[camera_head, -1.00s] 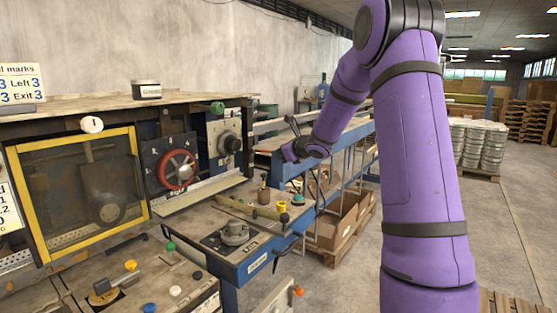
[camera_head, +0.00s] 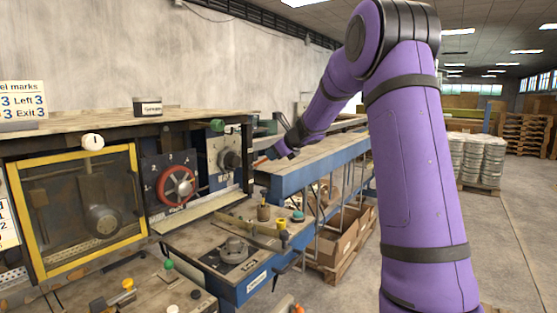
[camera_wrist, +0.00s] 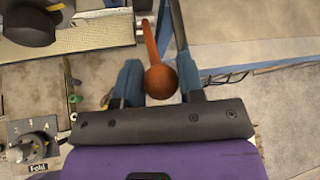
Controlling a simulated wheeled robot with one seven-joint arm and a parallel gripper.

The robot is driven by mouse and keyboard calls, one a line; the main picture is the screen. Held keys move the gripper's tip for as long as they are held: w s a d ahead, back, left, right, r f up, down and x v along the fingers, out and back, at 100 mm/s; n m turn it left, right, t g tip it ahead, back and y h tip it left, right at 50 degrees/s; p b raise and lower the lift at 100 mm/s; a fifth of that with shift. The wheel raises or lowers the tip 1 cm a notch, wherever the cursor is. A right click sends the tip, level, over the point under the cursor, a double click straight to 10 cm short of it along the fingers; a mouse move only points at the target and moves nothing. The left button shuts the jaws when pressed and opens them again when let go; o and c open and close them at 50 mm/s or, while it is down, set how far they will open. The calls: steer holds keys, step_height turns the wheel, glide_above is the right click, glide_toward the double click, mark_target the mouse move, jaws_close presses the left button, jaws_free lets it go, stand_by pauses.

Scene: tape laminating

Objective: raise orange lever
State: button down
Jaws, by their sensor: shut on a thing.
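The orange lever, with a round ball knob (camera_wrist: 161,81) and a thin stem (camera_wrist: 151,42), shows in the wrist view. Its stem runs away from my gripper toward the top of the picture. My gripper (camera_wrist: 158,84) is shut on the lever's ball, with one dark blue finger on each side of it. In the head view my gripper (camera_head: 275,155) is at the right end of the machine, beside the round dial panel. A small orange bit of the lever (camera_head: 261,160) shows at its tip there. The lever's base is hidden in the head view.
The machine has a red handwheel (camera_head: 177,186) and a yellow-framed window (camera_head: 80,210). A blue conveyor rail (camera_head: 315,172) runs under my arm. Cardboard boxes (camera_head: 335,243) lie below the rail.

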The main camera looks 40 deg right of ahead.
steer(key=shift+w+a+r, duration=0.15)
steer(key=shift+w+r, duration=0.35)
steer(key=shift+r, duration=0.35)
steer(key=c, duration=0.8)
jaws_free()
steer(key=shift+w, duration=0.1)
steer(key=shift+o, duration=0.2)
steer(key=v, duration=1)
steer(key=shift+s+r, duration=0.2)
steer(key=shift+s, duration=0.15)
